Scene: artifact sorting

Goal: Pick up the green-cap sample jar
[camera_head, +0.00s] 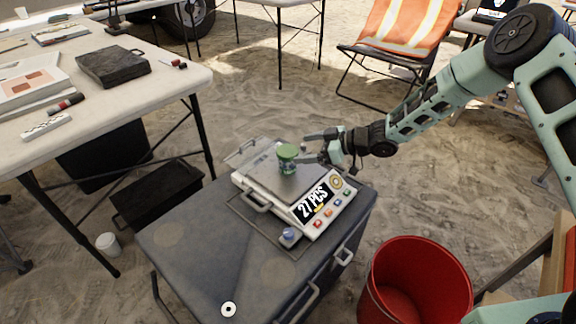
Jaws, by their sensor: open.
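The green-cap sample jar (288,158) stands upright on the metal pan of a white counting scale (262,180). The scale's display reads "27 PCS". My gripper (308,147) reaches in from the right at about the jar's height. Its fingers are open and point left toward the jar. The fingertips are close to the jar's right side; I cannot tell whether they touch it or reach around it.
The scale sits on a dark grey case (190,238) with a small blue-topped item (288,235) by its front corner. A red bucket (415,285) stands at lower right. A white table (175,95) with tools is at left. A folding chair (395,50) stands behind.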

